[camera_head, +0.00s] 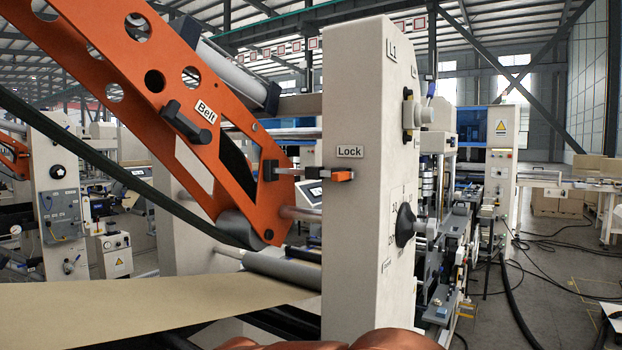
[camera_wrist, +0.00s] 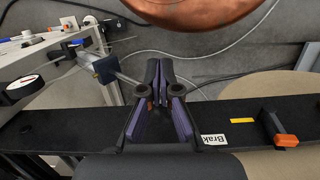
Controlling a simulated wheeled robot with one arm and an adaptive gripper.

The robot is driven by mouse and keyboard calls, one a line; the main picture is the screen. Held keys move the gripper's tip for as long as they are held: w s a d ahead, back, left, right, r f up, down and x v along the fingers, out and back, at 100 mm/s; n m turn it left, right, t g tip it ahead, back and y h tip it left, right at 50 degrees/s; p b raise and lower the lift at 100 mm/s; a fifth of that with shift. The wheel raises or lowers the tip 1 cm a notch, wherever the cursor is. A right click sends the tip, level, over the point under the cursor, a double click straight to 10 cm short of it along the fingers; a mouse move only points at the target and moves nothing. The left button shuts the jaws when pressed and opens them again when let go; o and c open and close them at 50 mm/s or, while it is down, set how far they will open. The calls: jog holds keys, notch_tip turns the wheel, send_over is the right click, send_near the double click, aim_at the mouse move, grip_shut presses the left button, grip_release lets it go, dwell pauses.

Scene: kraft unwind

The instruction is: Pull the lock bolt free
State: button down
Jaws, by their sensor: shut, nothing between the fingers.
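The lock bolt (camera_head: 341,175) shows in the head view as a short bar with an orange end, beside the "Lock" label (camera_head: 350,151) on the beige upright frame (camera_head: 365,240). The bolt cannot be made out in the wrist view. My gripper (camera_wrist: 159,78) shows in the wrist view with purple-padded fingers, shut and empty over a black beam (camera_wrist: 75,130). It is not seen in the head view, and no contact with the bolt shows.
A kraft paper web (camera_head: 130,310) stretches across the lower left, below a roller (camera_head: 283,268). A black knob (camera_head: 406,225) sticks out of the frame's right face. In the wrist view, an orange-tipped lever (camera_wrist: 285,140) stands by a label beginning "Brak" (camera_wrist: 214,140). Cables lie on the floor.

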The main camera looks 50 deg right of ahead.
aim_at(342, 176)
jog(key=w+d+r+h+b, duration=0.1)
jog(key=w+d+r+h, duration=0.1)
jog(key=w+d+r, duration=0.45)
jog(key=w+d+r+m+t+h, duration=0.1)
jog(key=w+d+r+h, duration=0.25)
jog(key=d, duration=0.55)
jog(key=w+d+r+h+b, duration=0.1)
jog(key=w+d+r+h, duration=0.1)
jog(key=w+d+r, duration=0.4)
jog(key=w+d+r+g+h, duration=0.1)
jog(key=w+d+r+h, duration=0.1)
jog(key=r, duration=0.7)
jog(key=w+d+r+m+g+h+b, duration=0.1)
jog(key=w+d+r+h, duration=0.2)
jog(key=d+r, duration=0.4)
jog(key=w+d+r+g+h+b, duration=0.1)
jog(key=w+d+r+h, duration=0.2)
jog(key=r, duration=0.9)
jog(key=shift+d+h, duration=0.95)
jog(key=shift+d, duration=0.2)
jog(key=s+d+p, duration=0.3)
jog(key=s+d, duration=0.3)
jog(key=d, duration=0.4)
